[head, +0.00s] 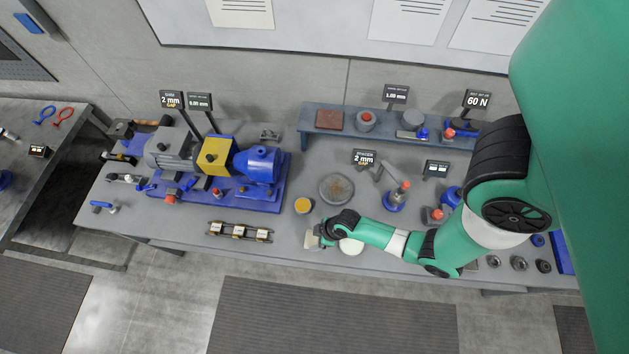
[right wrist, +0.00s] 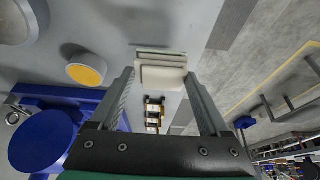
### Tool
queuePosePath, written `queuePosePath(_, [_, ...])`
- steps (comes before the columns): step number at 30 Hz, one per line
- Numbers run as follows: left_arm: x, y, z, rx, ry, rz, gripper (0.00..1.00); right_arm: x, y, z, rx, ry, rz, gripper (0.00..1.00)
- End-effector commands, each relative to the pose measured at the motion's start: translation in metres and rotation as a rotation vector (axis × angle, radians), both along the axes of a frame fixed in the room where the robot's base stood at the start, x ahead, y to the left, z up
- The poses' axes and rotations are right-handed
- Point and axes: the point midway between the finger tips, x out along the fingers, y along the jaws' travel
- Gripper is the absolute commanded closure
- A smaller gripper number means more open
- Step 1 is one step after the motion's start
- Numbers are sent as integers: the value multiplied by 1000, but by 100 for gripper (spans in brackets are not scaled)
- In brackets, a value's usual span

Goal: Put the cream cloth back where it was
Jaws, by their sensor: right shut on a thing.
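The cream cloth (head: 311,240) is a small folded pad near the front edge of the bench. My right gripper (head: 322,234) is shut on it. In the right wrist view the cloth (right wrist: 162,74) sits between the two fingertips (right wrist: 161,80), its folded layers facing the camera. It appears to be held above the bench top, but the exact height is hard to tell. My left gripper is not in view.
A yellow-topped cup (head: 303,205) stands just behind the gripper, with a round grey plate (head: 337,188) behind it. A white round piece (head: 351,246) shows under my right forearm.

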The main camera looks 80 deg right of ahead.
Motion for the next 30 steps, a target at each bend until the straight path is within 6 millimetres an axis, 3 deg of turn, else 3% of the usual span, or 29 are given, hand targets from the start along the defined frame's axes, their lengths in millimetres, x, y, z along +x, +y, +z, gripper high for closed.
queuePosePath(2, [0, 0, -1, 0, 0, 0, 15, 1, -2, -2, 0, -1, -1, 72])
queuePosePath(9, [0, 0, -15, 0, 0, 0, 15, 3, -4, -36, 0, 0, 1, 72])
queuePosePath(19, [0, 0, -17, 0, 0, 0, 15, 3, -4, -39, 0, 0, 1, 72])
queuePosePath(20, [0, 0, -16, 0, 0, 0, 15, 3, -4, -38, 0, 0, 1, 16])
queuePosePath(21, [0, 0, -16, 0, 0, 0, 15, 3, -4, -38, 0, 0, 1, 9])
queuePosePath(23, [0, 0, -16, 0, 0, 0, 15, 3, -4, -37, 0, 0, 1, 0])
queuePosePath(30, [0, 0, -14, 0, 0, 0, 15, 3, -4, -36, 0, 0, 0, 0])
